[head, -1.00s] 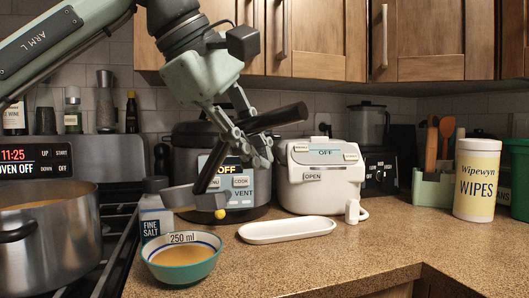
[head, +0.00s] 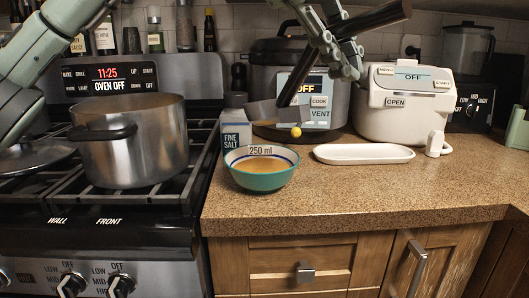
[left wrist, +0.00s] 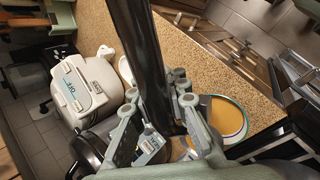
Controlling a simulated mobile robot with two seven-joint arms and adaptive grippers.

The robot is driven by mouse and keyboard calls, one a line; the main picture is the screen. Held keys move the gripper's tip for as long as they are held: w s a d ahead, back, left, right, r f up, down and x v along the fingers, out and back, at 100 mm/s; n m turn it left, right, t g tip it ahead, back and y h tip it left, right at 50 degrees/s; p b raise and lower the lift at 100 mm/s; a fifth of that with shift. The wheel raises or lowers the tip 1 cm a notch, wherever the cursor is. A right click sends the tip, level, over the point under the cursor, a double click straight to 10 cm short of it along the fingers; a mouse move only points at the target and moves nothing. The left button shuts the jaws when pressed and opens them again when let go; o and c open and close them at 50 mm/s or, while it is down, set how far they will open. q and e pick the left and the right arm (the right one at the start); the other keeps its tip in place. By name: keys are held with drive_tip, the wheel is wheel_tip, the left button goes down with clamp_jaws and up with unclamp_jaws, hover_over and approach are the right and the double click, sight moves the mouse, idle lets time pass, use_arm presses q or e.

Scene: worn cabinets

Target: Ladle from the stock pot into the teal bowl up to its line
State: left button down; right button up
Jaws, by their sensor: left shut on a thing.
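My left gripper (head: 341,52) is shut on the dark handle of the ladle (head: 384,17). The handle also crosses the left wrist view (left wrist: 138,45). The ladle's shaft slants down to its grey cup, which hangs above and behind the teal bowl (head: 262,182), apart from it. I cannot see into the cup. The bowl stands on the counter with orange-brown broth inside; its surface looks below the blue line near the rim, by the 250 ml mark. The bowl also shows in the left wrist view (left wrist: 245,126). The steel stock pot (head: 135,150) stands on the stove at left. My right gripper is out of view.
A fine salt box (head: 234,135) stands just behind the bowl. A dark cooker (head: 270,75) is behind the ladle, a white cooker (head: 400,112) to its right. A white oblong dish (head: 364,154) lies right of the bowl. A lid (head: 30,155) lies left of the pot. The front counter is clear.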

use_arm(q)
drive_tip(key=shift+w+a+r+g+h+p, duration=0.2)
drive_tip(key=shift+w+a+r+p, duration=0.1)
drive_tip(key=shift+r+p, duration=0.3)
drive_tip(key=shift+w+a+r+g+h+p, duration=0.1)
drive_tip(key=shift+w+a+r+g+p, duration=0.2)
drive_tip(key=shift+p, duration=0.35)
drive_tip(key=shift+d+r, duration=0.15)
drive_tip(key=shift+r, duration=0.05)
drive_tip(key=shift+w+a+r+n+g+h+p, duration=0.2)
drive_tip(key=shift+w+a+r+h+p, duration=0.05)
drive_tip(key=shift+w+r, duration=0.15)
drive_tip(key=shift+w+a+r+n+g+h+p, duration=0.2)
drive_tip(key=shift+w+r+h, duration=0.05)
drive_tip(key=shift+w+r, duration=0.15)
drive_tip(key=shift+w+a+r+n+g+h, duration=0.3)
drive_tip(key=shift+w+a+r+g+h, duration=0.1)
drive_tip(key=shift+w+a+r, duration=0.3)
drive_tip(key=shift+d, duration=0.15)
